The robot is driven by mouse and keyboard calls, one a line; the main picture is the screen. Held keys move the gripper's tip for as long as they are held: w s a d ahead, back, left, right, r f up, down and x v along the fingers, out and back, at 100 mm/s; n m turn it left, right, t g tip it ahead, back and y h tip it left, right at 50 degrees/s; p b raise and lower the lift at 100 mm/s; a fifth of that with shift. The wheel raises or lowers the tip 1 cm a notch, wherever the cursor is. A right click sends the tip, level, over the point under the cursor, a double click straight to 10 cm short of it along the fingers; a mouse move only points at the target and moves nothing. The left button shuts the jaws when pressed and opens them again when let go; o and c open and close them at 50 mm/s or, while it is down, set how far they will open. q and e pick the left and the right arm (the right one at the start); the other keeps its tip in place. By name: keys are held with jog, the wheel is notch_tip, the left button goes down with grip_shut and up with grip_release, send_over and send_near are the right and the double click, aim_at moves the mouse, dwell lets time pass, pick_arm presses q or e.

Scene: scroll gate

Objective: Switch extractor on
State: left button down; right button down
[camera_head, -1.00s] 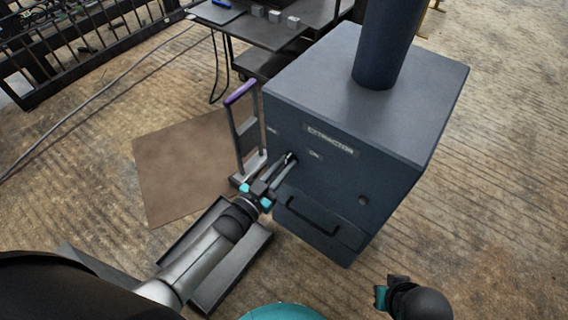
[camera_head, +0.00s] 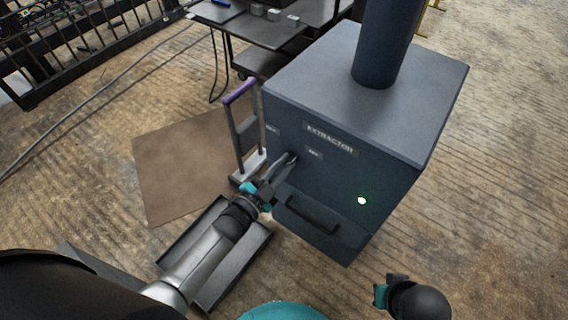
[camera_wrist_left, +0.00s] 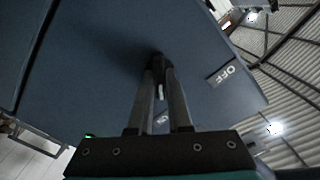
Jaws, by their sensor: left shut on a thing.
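The extractor (camera_head: 310,110) is a dark blue box with a thick pipe on top and an "EXTRACTOR" label on its front. A round lamp (camera_head: 362,200) on the front glows green. My left gripper (camera_head: 291,158) is at the front face, shut on the switch, which its fingertips mostly hide. In the left wrist view my gripper (camera_wrist_left: 160,68) has its tips together at the panel, with a light-coloured bit between the fingers.
A drawer-like front with a black handle (camera_head: 312,216) is low on the extractor. A trolley with a purple handle (camera_head: 240,91) stands at its left, beside a brown mat (camera_head: 180,165). A grey tray (camera_head: 245,260) lies under my left arm. A dark table (camera_head: 250,30) is behind.

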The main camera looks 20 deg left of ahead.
jog(key=shift+s, duration=0.15)
pick_arm(q)
jog(key=c, duration=0.8)
grip_release()
jog(key=shift+c, duration=0.2)
jog(key=shift+s, duration=0.1)
pick_arm(e)
jog(key=shift+w+r, duration=0.1)
jog(key=shift+w, duration=0.1)
pick_arm(q)
jog(key=shift+s+a, duration=0.1)
jog(key=shift+s, duration=0.1)
jog(key=p+v, duration=0.3)
jog(key=v, duration=1.1)
jog(key=shift+s+p, duration=0.3)
jog(key=shift+p, duration=0.05)
pick_arm(e)
jog(key=s+d+f+g, duration=0.1)
jog(key=s+f, duration=0.2)
jog(key=f, duration=0.4)
jog(key=shift+s, duration=0.3)
pick_arm(q)
jog(key=shift+a, duration=0.15)
pick_arm(e)
jog(key=shift+f, duration=0.1)
